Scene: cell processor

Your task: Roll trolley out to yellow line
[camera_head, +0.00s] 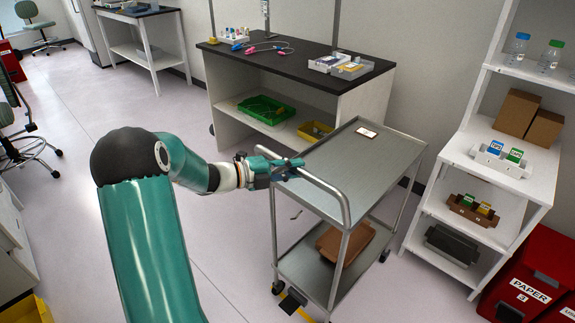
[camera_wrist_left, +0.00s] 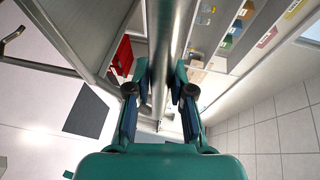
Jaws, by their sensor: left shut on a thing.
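The trolley is a grey metal cart with two shelves; its upper shelf (camera_head: 365,165) shows beside the dark-topped bench. Its bent tubular handle (camera_head: 328,186) is on the left end. My left gripper (camera_head: 290,167) is shut on the handle. In the left wrist view the handle bar (camera_wrist_left: 161,45) runs between the two fingers (camera_wrist_left: 160,90). A small card lies on the upper shelf and a brown tray (camera_head: 345,242) on the lower one. My right gripper is out of view.
The dark-topped bench (camera_head: 290,60) stands behind the trolley. White shelving (camera_head: 470,190) and red bins (camera_head: 530,285), one labelled PAPER, stand on the right. A stool (camera_head: 28,150) is at far left. Open floor (camera_head: 240,240) lies left of the trolley.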

